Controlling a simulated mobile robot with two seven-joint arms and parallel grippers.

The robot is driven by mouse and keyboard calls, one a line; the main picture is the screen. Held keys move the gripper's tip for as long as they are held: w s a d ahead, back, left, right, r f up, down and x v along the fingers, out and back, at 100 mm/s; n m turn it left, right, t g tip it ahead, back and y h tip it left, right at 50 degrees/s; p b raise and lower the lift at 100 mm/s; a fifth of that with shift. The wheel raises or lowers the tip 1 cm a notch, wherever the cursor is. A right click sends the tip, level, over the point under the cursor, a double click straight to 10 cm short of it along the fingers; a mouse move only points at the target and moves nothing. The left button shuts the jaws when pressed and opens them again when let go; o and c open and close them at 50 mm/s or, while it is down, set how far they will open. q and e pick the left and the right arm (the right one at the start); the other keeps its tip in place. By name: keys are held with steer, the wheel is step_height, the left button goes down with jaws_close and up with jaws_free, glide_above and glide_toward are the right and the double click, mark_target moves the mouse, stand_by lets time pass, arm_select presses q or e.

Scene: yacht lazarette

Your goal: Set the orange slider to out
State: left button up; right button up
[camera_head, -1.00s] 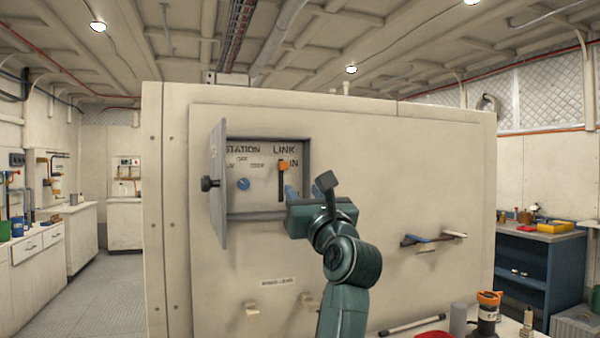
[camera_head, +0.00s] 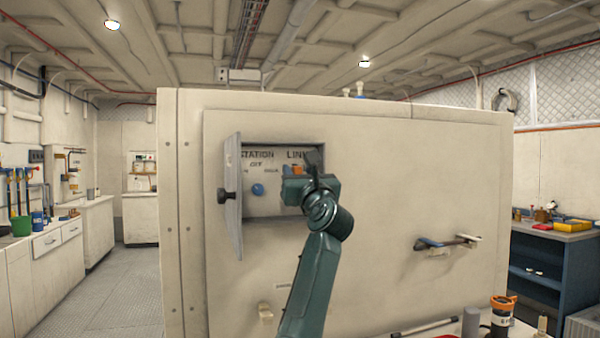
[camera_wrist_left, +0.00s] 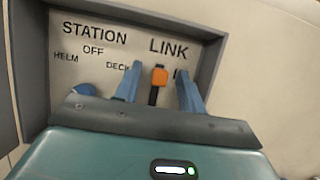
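The orange slider (camera_wrist_left: 160,78) sits at the upper part of a dark vertical slot under the word LINK in the left wrist view. In the head view the slider (camera_head: 297,170) shows just past my gripper. My left gripper (camera_head: 299,179) is at the right side of the recessed panel (camera_head: 262,208). Its two blue fingers are apart, one on each side of the slider, with a gap to it in the wrist view. The right finger hides most of the label beside the slot. The lower slot is hidden by the gripper body. My right gripper is out of view.
The recess has a grey frame and an open door (camera_head: 234,195) with a black knob on its left. A blue knob (camera_head: 258,189) sits under STATION, left of the slider. A blue-ended handle (camera_head: 447,242) sticks out from the wall lower right.

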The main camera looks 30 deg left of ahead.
arm_select(q)
steer(key=shift+c, duration=0.4)
jaws_close()
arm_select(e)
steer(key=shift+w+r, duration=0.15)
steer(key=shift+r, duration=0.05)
